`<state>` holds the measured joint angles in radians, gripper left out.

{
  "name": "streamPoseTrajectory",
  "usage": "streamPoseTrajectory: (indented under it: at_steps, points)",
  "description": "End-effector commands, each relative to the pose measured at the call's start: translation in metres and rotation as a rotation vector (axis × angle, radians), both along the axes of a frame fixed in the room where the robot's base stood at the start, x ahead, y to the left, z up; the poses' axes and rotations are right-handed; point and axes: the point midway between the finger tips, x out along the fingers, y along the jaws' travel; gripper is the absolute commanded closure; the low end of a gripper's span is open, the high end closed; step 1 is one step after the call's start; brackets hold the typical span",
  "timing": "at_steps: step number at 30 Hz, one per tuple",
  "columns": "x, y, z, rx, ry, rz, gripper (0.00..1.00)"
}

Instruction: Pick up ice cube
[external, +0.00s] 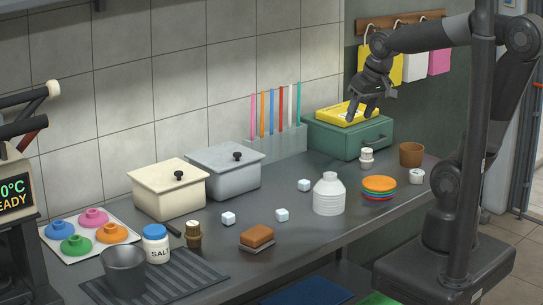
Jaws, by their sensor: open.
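Three small white ice cubes lie apart on the grey counter in the external view. One ice cube (228,218) is at the left, in front of the lidded boxes. A second ice cube (282,215) is near the middle, behind the brown block. A third ice cube (304,185) lies farther back, left of the white bottle. My gripper (362,112) is open and empty. It hangs high at the right, in front of the yellow packet and above the counter, well away from the cubes.
A white ribbed bottle (329,194), stacked coloured discs (379,186) and a brown block (257,237) stand near the cubes. A cream box (169,190) and grey box (223,171) stand behind. A green case (346,137) is below my gripper. Counter between cubes is clear.

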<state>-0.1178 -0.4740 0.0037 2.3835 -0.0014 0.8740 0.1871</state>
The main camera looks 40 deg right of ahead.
Motion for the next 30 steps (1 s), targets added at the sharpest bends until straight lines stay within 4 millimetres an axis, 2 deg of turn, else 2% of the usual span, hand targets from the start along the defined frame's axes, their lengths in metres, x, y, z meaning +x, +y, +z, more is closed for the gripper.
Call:
streamPoseTrajectory:
  at_steps: [3,8,15,22,27,30]
  points:
    - [0.025,0.020,-0.016,0.013,0.064,-0.017,0.47]
    - [0.054,0.050,-0.040,0.024,0.137,-0.049,0.47]
    - [0.090,0.100,-0.089,0.021,0.246,-0.100,0.47]
    - [0.110,0.144,-0.139,0.002,0.326,-0.149,0.47]
    - [0.114,0.160,-0.159,-0.008,0.354,-0.168,0.47]
    - [0.115,0.162,-0.168,-0.010,0.361,-0.174,0.47]
